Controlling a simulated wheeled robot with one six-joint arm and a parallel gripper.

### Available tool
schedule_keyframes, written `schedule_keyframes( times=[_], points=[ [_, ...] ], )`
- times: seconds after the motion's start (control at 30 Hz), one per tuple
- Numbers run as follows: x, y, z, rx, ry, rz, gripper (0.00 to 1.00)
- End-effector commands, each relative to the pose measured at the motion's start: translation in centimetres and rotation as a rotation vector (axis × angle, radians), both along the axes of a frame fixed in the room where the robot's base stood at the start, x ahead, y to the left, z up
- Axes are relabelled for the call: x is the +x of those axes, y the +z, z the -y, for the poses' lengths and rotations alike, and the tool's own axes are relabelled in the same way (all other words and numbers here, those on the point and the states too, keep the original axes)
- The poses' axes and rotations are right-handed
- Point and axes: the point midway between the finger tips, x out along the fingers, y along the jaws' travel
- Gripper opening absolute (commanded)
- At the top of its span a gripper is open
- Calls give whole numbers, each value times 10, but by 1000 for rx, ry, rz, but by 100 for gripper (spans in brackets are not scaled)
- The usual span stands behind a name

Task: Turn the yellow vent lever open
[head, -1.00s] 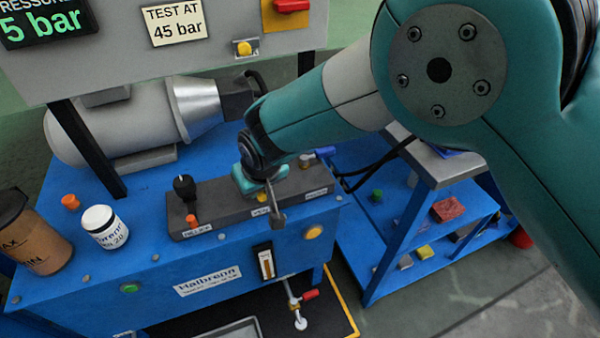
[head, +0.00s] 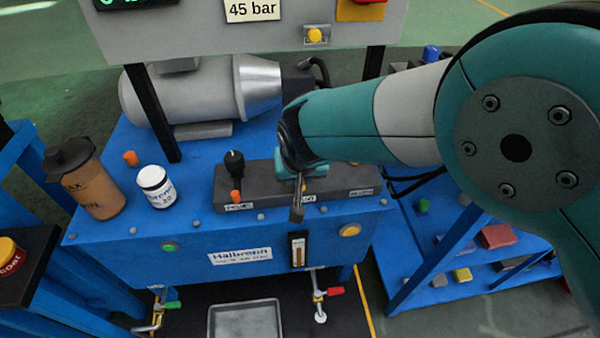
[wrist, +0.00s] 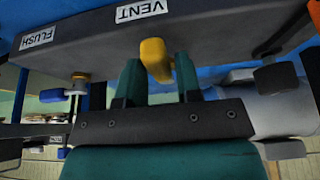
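The yellow vent lever (wrist: 155,58) shows in the wrist view, hanging below the dark valve block (wrist: 85,42) beside the VENT label (wrist: 141,11). My gripper (wrist: 160,72) has its two teal fingers on either side of the lever, with narrow gaps beside its tip. I cannot tell whether either finger touches it. In the head view my gripper (head: 299,190) is at the middle of the dark block (head: 345,180) on the blue bench, and my wrist hides most of the lever.
A black-knobbed valve (head: 234,162) and an orange lever (head: 236,197) are left of my gripper. The blue FLUSH handle (wrist: 54,95) is in the wrist view. A white jar (head: 155,186) and a brown bottle (head: 92,180) stand at the bench's left.

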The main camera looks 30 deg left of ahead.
Motion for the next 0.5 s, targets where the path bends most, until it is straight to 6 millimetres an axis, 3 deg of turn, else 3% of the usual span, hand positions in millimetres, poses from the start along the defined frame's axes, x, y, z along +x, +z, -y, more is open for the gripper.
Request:
schedule_keyframes(
  times=[0.33, 0.5],
  points=[
    [0, 0, 1, -2, 3, 0, 47],
    [-5, 16, 3, 0, 3, 1, 47]
  ],
)
